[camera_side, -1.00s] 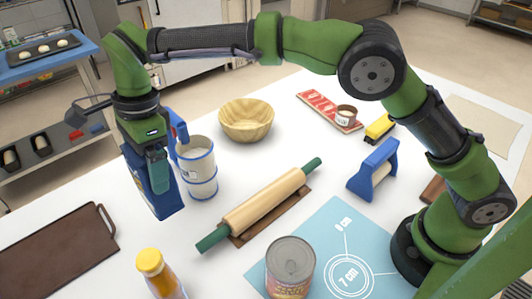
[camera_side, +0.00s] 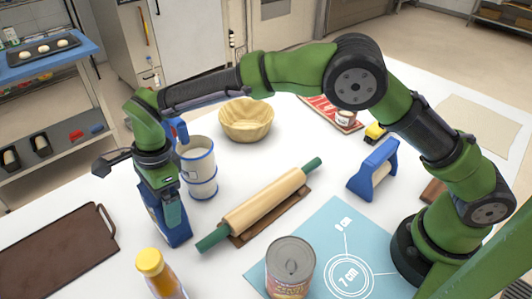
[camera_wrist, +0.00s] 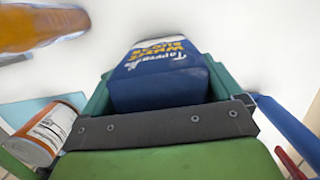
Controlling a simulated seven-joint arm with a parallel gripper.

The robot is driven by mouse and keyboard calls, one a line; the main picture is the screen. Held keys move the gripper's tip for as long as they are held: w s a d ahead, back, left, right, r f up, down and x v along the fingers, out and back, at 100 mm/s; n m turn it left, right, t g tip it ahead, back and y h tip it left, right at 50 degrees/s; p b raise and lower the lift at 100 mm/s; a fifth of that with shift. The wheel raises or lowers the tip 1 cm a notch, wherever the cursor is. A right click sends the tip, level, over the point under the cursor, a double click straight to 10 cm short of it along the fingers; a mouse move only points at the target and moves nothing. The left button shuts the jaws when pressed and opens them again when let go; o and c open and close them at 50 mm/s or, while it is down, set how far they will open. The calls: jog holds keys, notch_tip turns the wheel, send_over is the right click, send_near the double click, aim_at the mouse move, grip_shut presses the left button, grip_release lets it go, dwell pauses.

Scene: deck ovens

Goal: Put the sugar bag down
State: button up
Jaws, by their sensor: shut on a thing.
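The sugar bag is a dark blue box-like packet (camera_side: 166,222) with white and yellow lettering. It stands nearly upright at or just above the white table, left of the white and blue canister; I cannot tell whether its base touches. My gripper (camera_side: 172,200) is shut on it from above, with a finger on its near side. In the wrist view the bag (camera_wrist: 160,72) sits between the two green fingers, its printed face towards the table scene.
The white canister with blue bands (camera_side: 199,170) stands close to the right of the bag. A rolling pin (camera_side: 262,205) lies further right. A brown tray (camera_side: 55,258) is at left, and a yellow-capped bottle (camera_side: 160,275) in front. A wooden bowl (camera_side: 246,120) stands behind.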

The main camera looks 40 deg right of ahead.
jog(key=o, duration=1.6)
jog(key=shift+f, duration=0.1)
jog(key=r, duration=0.4)
jog(key=d+r, duration=0.1)
jog(key=r, duration=0.3)
jog(key=d+r, duration=0.1)
jog(key=r, duration=0.3)
jog(key=s+d+r+n+t, duration=0.1)
jog(key=s+d+r+n, duration=0.15)
jog(key=d, duration=0.35)
jog(key=s+d+r+n+t+y, duration=0.1)
jog(key=d+r+n, duration=0.1)
jog(key=d+r, duration=0.3)
jog(key=s+d+r+n+t, duration=0.1)
jog(key=s+d+r+n, duration=0.1)
jog(key=d, duration=0.6)
jog(key=s+d+f+n+t, duration=0.1)
jog(key=s+d+n, duration=0.1)
jog(key=s+d, duration=0.2)
jog(key=s+d+f+n+t, duration=0.1)
jog(key=s+d+f+n, duration=0.1)
jog(key=s+d+n, duration=0.1)
jog(key=s+d+f+n+t, duration=0.2)
jog(key=s+d, duration=0.2)
jog(key=s, duration=0.3)
jog(key=shift+s+d+f+n+h, duration=0.15)
jog(key=shift+s+d+n+h, duration=0.1)
jog(key=shift+d+h, duration=0.15)
